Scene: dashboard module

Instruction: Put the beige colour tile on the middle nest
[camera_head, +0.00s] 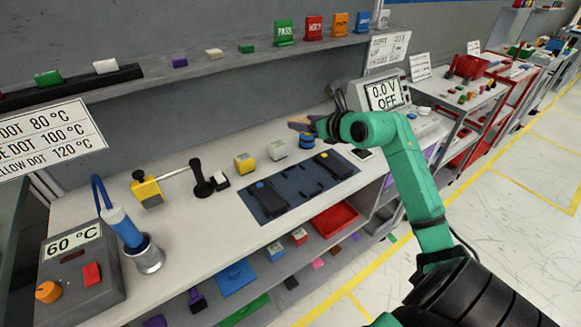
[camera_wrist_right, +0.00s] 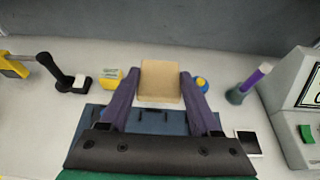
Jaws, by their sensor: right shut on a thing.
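My right gripper (camera_head: 312,124) is above the back of the bench. In the right wrist view my gripper (camera_wrist_right: 160,98) is shut on the beige colour tile (camera_wrist_right: 160,82), which sits upright between the purple fingers. In the head view only a small brownish part shows at the fingertips. A dark blue mat (camera_head: 284,216) lies on the bench below and in front, with black parts at both ends and small dark slots in its middle. Which slot is the middle nest I cannot tell. The mat also shows partly behind the gripper in the wrist view (camera_wrist_right: 94,116). My left gripper is not in view.
A black-handled stamp (camera_head: 201,180) is left. A meter (camera_head: 383,94) stands behind right. A shelf (camera_head: 215,64) runs along the wall.

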